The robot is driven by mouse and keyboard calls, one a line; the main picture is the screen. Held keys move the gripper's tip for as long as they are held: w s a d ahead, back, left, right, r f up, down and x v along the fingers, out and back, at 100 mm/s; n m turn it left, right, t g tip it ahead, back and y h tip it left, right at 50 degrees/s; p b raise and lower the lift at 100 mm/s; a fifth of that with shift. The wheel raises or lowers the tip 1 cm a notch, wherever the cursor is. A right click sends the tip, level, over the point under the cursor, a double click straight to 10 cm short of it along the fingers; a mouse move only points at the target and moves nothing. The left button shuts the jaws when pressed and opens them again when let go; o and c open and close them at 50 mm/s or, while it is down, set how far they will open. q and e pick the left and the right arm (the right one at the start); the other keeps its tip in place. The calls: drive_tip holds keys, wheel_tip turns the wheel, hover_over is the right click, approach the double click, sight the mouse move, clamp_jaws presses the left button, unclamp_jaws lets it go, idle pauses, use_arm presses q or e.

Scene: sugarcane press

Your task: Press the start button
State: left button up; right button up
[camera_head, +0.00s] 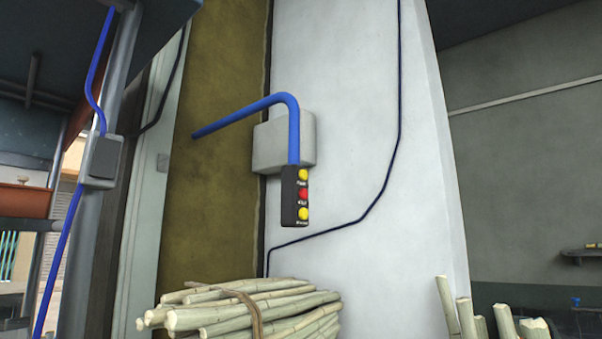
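A black control box (292,197) hangs from a bent blue pipe (294,135) in front of the white wall, near the middle of the head view. Its face carries a yellow button (303,175) at the top, a red button (303,194) in the middle and a yellow button (303,213) at the bottom. Small labels sit under the buttons, too small to read, so I cannot tell which one is the start button. Neither of my grippers shows in this view.
A tied bundle of cut cane (250,308) lies below the control box. More cane stalks (478,322) stand upright at the lower right. A grey post with a switch box (102,160) stands at left. The space directly before the control box looks clear.

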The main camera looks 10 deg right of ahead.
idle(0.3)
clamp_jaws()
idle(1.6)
